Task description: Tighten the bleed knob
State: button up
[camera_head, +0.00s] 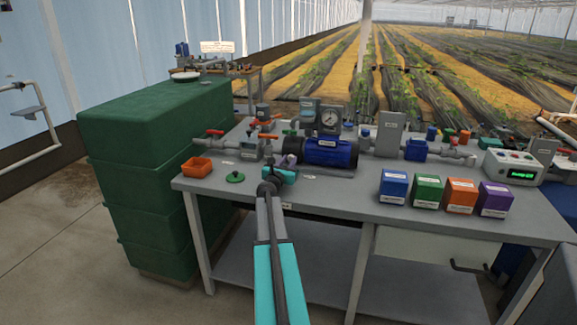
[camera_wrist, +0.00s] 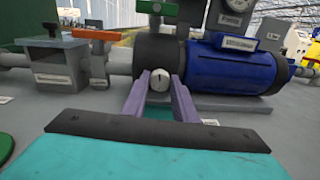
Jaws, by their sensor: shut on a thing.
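The bleed knob (camera_wrist: 160,83) is a small white round knob with a dark mark, low on the front of the dark grey pump housing (camera_wrist: 160,53). The blue motor (camera_wrist: 225,68) joins this housing on the right and also shows in the head view (camera_head: 332,153). My gripper (camera_wrist: 161,84) has its two purple fingers on the left and right of the knob, shut on it. In the head view my gripper (camera_head: 288,161) reaches the left end of the pump. The knob cannot be made out there.
An orange tray (camera_head: 197,167) and a green handwheel (camera_head: 235,177) lie on the grey bench (camera_head: 330,195) to the left. Blue, green, orange and purple boxes (camera_head: 442,192) stand at the front right. A red-handled valve (camera_wrist: 97,36) sits on the pipe left of the pump.

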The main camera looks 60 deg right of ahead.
jog(key=shift+f+m+b, duration=0.2)
jog(key=shift+m+b, duration=0.35)
jog(key=shift+m, duration=0.15)
jog(key=shift+r+m+b, duration=0.15)
jog(key=shift+m+b, duration=0.15)
jog(key=shift+m, duration=0.2)
jog(key=o, duration=1)
jog(key=shift+o, duration=0.2)
jog(key=shift+s+a, duration=0.1)
jog(key=shift+a, duration=0.05)
jog(key=shift+v, duration=6.75)
jog(key=shift+s, duration=0.1)
